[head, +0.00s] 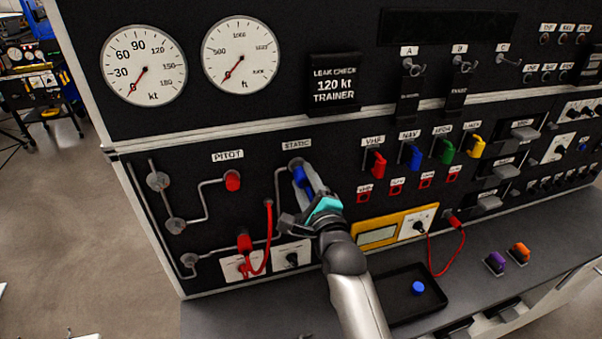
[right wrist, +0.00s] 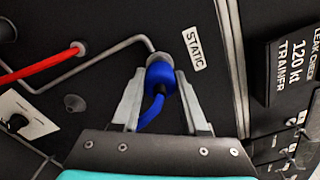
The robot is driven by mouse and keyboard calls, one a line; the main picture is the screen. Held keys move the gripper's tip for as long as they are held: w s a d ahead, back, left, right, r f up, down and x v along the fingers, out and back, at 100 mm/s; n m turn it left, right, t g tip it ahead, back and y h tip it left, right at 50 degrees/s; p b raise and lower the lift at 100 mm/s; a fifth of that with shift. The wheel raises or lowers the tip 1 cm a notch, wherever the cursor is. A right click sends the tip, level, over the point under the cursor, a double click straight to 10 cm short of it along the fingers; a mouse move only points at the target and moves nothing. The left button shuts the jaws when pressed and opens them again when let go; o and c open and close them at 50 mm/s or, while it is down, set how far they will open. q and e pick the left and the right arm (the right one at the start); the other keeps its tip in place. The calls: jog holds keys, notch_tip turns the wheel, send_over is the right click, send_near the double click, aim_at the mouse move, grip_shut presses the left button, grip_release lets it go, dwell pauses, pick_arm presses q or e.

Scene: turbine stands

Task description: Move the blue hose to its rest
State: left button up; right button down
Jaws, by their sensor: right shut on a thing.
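The blue hose's end fitting (right wrist: 160,75) is at the port under the STATIC label, and the hose runs down from it in the right wrist view. Its blue also shows in the head view (head: 300,177). My right gripper (right wrist: 160,95) has its fingers on both sides of the blue fitting and is shut on it. In the head view my right gripper (head: 308,182) partly hides the hose and the port. Whether the fitting is fully seated on the port I cannot tell. My left gripper is not in view.
A red hose (head: 268,235) hangs left of my arm, near two white plates (head: 292,256). A red cap (head: 232,181) is at PITOT. A black tray (head: 395,308) with a blue cap (head: 418,288) lies on the ledge. A yellow meter (head: 378,236) stands right of my arm.

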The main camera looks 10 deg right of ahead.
aim_at(305, 183)
jog(key=shift+s, duration=0.1)
jog(key=shift+s+p, duration=0.35)
jog(key=shift+s, duration=0.1)
jog(key=shift+s, duration=0.1)
jog(key=shift+s+p, duration=0.75)
jog(key=shift+s, duration=0.7)
jog(key=shift+f, duration=0.1)
notch_tip(305, 183, down, 17)
jog(key=s+b, duration=0.3)
jog(key=b, duration=1.7)
jog(key=shift+w+f+b, duration=0.15)
jog(key=shift+w+b, duration=0.55)
jog(key=shift+w, duration=1.75)
